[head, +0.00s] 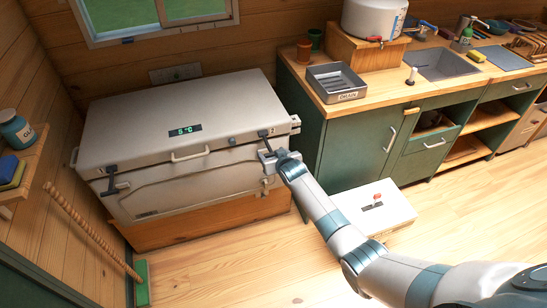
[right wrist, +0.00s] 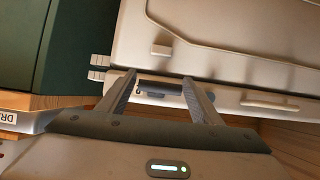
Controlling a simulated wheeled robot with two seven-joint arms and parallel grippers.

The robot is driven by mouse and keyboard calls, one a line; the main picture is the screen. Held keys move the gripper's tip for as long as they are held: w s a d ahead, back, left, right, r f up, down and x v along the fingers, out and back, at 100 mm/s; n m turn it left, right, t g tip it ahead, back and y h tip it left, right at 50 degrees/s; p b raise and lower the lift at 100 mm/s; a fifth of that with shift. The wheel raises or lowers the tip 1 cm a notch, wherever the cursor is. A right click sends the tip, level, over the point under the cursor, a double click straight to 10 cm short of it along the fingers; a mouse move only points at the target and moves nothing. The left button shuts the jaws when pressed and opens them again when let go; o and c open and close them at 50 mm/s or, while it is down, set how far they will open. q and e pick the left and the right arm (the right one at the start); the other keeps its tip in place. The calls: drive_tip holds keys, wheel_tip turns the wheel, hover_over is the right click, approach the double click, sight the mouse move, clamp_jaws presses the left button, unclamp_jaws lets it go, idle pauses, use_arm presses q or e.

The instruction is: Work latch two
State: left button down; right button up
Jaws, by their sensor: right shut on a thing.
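A large pale cooler chest (head: 165,185) stands at the left with its lid (head: 150,110) down; a small display on the lid reads 5°C. A dark latch (head: 111,180) sits at the left of its front edge. A second dark latch (head: 264,135) is at the right of the front edge, partly hidden by my right gripper (head: 267,157). A pale catch block (right wrist: 161,50) is on the chest body. My left gripper is out of view.
A green cabinet with a wooden counter (head: 318,92) stands close to the chest's right side. It holds a grey drain tray (head: 337,83) and a sink (head: 441,64). A wooden shelf (head: 24,172) is at the left wall.

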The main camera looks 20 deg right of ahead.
drive_tip(key=shift+d+r, duration=0.45)
drive_tip(key=shift+d, duration=0.05)
drive_tip(key=o, duration=1.3)
drive_tip(key=shift+o, duration=1.1)
drive_tip(key=shift+d, duration=0.15)
drive_tip(key=shift+s, duration=0.1)
drive_tip(key=shift+a, duration=0.2)
drive_tip(key=shift+s, duration=0.25)
drive_tip(key=b+v, duration=0.2)
drive_tip(key=v, duration=1.5)
drive_tip(key=shift+d, duration=0.25)
